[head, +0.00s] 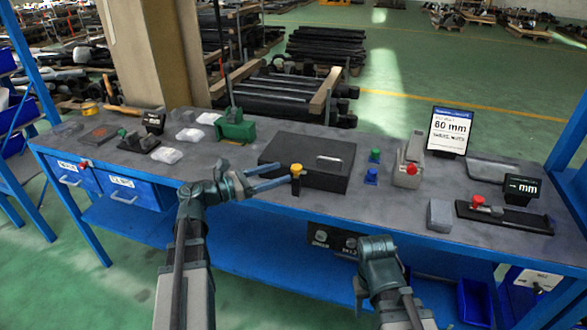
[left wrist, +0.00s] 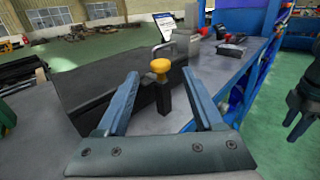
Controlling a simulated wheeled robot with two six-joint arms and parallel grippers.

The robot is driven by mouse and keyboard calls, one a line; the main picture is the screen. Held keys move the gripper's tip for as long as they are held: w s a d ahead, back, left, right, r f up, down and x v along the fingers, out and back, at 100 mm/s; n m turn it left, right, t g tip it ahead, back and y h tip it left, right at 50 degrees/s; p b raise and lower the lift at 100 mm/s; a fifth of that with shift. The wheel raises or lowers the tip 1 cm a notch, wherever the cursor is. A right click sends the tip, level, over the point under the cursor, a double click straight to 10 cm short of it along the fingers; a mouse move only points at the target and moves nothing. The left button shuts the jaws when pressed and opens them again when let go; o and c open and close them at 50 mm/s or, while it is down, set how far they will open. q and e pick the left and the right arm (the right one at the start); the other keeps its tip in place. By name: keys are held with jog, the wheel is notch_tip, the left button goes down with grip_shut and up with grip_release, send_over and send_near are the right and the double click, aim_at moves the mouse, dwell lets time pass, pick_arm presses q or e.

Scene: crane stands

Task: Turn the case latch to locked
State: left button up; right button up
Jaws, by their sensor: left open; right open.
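A black case (head: 308,163) with a grey handle lies closed on the table's middle. At its front left corner is a latch with a yellow knob (head: 296,168) on a dark upright piece. The knob also shows in the left wrist view (left wrist: 159,66). My left gripper (head: 287,175) is open, its two blue fingers reaching toward the knob from the left. In the left wrist view the knob appears between the fingertips, with space on both sides. My right gripper (head: 382,280) is open and empty, low in front of the table; its fingertips are hard to make out.
Green and blue knobs (head: 373,163) stand right of the case, beside a grey block with a red button (head: 411,168). A green vise-like tool (head: 236,127) stands behind left. A sign (head: 449,131) is at back right.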

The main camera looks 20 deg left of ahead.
pick_arm(q)
jog(key=shift+v, duration=2.15)
jog(key=shift+s, duration=0.1)
